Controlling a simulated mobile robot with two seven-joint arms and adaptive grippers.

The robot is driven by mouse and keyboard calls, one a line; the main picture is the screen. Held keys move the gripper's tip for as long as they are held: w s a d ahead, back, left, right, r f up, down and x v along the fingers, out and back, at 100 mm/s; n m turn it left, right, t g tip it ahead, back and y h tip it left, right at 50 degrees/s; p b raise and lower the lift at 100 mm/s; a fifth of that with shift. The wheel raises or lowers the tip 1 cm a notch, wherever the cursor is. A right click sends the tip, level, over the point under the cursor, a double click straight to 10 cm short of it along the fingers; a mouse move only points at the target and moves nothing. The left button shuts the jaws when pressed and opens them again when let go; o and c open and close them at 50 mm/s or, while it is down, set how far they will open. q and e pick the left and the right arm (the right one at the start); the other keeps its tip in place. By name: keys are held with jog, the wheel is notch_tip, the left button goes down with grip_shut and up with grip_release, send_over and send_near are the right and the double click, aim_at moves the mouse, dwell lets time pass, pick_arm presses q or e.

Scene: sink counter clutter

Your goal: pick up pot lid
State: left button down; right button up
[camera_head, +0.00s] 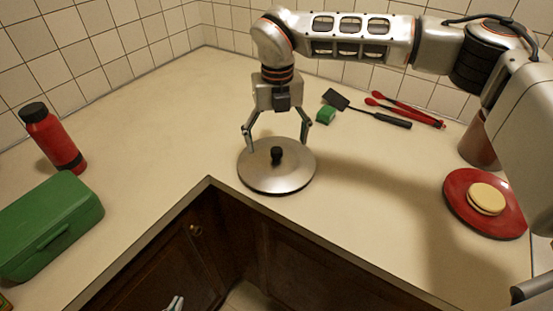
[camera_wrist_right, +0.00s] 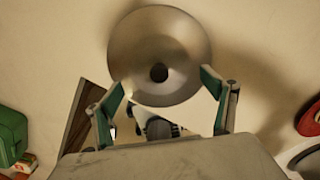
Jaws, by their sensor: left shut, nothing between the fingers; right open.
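The pot lid (camera_head: 262,178) is a round, shiny metal disc with a black knob (camera_head: 276,155), lying flat on the counter near its inner corner. My right gripper (camera_head: 275,142) is open above the lid, pointing down, with its fingers spread on either side of the knob and nothing between them. In the right wrist view the lid (camera_wrist_right: 160,35) and its dark knob (camera_wrist_right: 159,72) show just beyond and between the open fingertips (camera_wrist_right: 164,84). My left gripper (camera_head: 175,303) shows only as a small shut tip at the bottom edge, below the counter, empty.
A red bottle (camera_head: 55,140) and a green box (camera_head: 50,225) stand at left. Behind the lid are a green block (camera_head: 326,114), a black spatula (camera_head: 365,110) and red tongs (camera_head: 405,108). A red plate (camera_head: 510,215) with round tan items (camera_head: 486,198) lies at right.

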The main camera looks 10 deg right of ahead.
aim_at(277, 150)
jog(key=shift+w+f+p, duration=0.1)
jog(key=shift+f+p, duration=0.2)
jog(key=shift+f, duration=1.75)
grip_shut()
